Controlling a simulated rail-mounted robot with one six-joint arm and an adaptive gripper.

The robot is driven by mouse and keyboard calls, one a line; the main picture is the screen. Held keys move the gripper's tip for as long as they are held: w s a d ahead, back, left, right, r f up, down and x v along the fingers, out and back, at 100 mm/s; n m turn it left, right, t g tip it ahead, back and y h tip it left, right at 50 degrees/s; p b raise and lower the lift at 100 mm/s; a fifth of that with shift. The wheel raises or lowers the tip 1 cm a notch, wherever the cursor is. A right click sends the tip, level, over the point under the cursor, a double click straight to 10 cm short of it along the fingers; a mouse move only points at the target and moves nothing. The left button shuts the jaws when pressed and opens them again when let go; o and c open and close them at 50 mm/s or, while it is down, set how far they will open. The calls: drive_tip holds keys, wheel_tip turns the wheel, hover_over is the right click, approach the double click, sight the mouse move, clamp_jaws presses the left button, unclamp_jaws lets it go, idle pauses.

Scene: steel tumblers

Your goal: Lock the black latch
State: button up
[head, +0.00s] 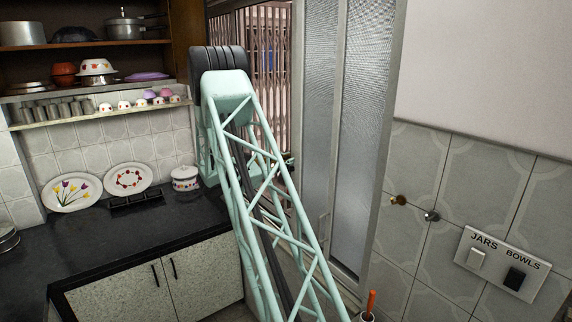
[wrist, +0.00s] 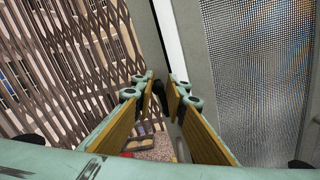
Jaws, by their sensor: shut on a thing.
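My gripper (wrist: 163,88) shows in the wrist view, with teal fingers and wood-coloured inner pads. Its fingertips are at the edge of the door frame, between the folding grille and the textured glass. A small black piece (wrist: 159,89), which looks like the black latch, sits between the fingertips, and the gripper is shut on it. The fingers hide part of it, so I cannot tell its exact position. In the head view my own teal arm reaches toward the doorway and hides most of the gripper and the latch.
The frosted glass door (head: 361,130) stands right of my arm. A folding metal grille (head: 265,75) is behind it. A switch plate (head: 490,280) is on the right wall.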

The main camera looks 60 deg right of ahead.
drive_tip(key=shift+s+f+m+b, duration=0.15)
drive_tip(key=shift+m+b, duration=0.15)
drive_tip(key=shift+b, duration=0.35)
drive_tip(key=o, duration=0.7)
drive_tip(key=shift+w+a, duration=0.1)
drive_tip(key=shift+w, duration=0.1)
drive_tip(key=shift+s, duration=0.1)
drive_tip(key=shift+a, duration=0.1)
drive_tip(key=shift+v, duration=5.9)
drive_tip(key=shift+s, duration=0.1)
